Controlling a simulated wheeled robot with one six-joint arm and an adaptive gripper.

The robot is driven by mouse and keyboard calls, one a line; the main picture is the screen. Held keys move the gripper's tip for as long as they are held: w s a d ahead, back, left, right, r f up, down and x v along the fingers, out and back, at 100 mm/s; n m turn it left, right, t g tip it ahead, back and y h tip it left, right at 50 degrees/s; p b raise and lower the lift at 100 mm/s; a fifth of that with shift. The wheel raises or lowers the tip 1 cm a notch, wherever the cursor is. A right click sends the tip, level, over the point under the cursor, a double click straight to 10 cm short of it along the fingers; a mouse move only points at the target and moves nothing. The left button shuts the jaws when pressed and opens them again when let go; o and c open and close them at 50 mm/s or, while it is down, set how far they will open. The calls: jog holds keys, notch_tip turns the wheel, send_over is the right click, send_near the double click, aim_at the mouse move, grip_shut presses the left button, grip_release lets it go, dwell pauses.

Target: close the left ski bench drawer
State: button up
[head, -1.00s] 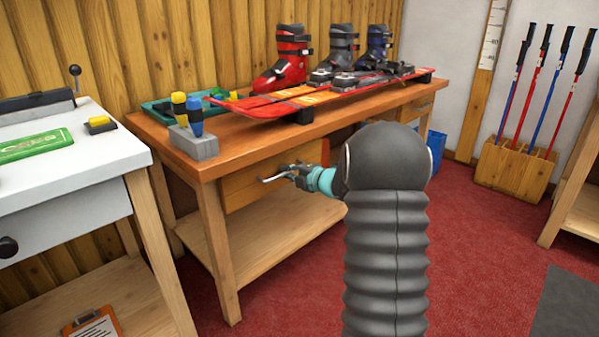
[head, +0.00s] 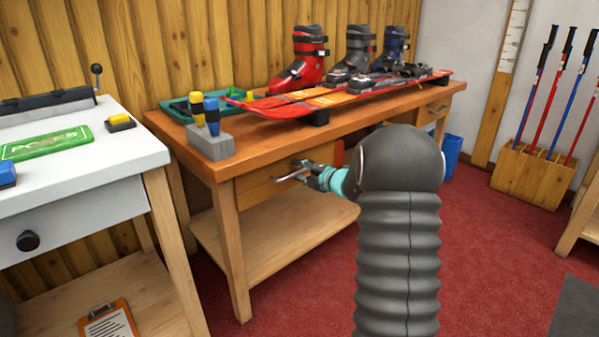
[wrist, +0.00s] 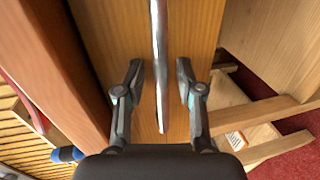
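The left ski bench drawer (head: 255,190) is a plain wooden front under the bench top at the bench's left end. How far out it stands is hard to tell. Its metal bar handle (head: 287,177) sticks out from the front. The handle (wrist: 160,60) runs along the drawer front (wrist: 195,35) in the wrist view. My gripper (head: 303,173) is at the handle. In the wrist view my gripper (wrist: 157,85) is open, one finger on each side of the bar, with gaps visible. My arm hides part of the bench front to the right.
The bench top (head: 260,137) carries a ski (head: 290,103), boots and a screwdriver block (head: 211,142). A bench leg (head: 232,250) and lower shelf (head: 285,232) are near the drawer. A white-topped cabinet (head: 95,190) stands at left.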

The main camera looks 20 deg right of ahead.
jog(key=v, duration=1.1)
jog(key=shift+s, duration=0.3)
jog(key=shift+d, duration=0.1)
jog(key=s+a+f+n+g, duration=0.25)
jog(key=s+a+n, duration=0.2)
jog(key=n, duration=0.55)
jog(key=s+a+f+n+g+p, duration=0.1)
jog(key=s+a+f+n+g, duration=0.1)
jog(key=s+a+n+g, duration=0.5)
jog(key=s+a+f+n, duration=0.15)
jog(key=s+n, duration=0.35)
jog(key=n, duration=0.7)
jog(key=s+a+r+n+h+p, duration=0.2)
jog(key=s+a+r+n, duration=0.2)
jog(key=s+n, duration=0.5)
jog(key=s+a+r+n+h+p, duration=0.2)
jog(key=s+a+r+n+h, duration=0.1)
jog(key=s+r+n, duration=0.5)
jog(key=shift+s+a+r+n, duration=0.35)
jog(key=shift+s+n, duration=0.65)
jog(key=shift+n, duration=1)
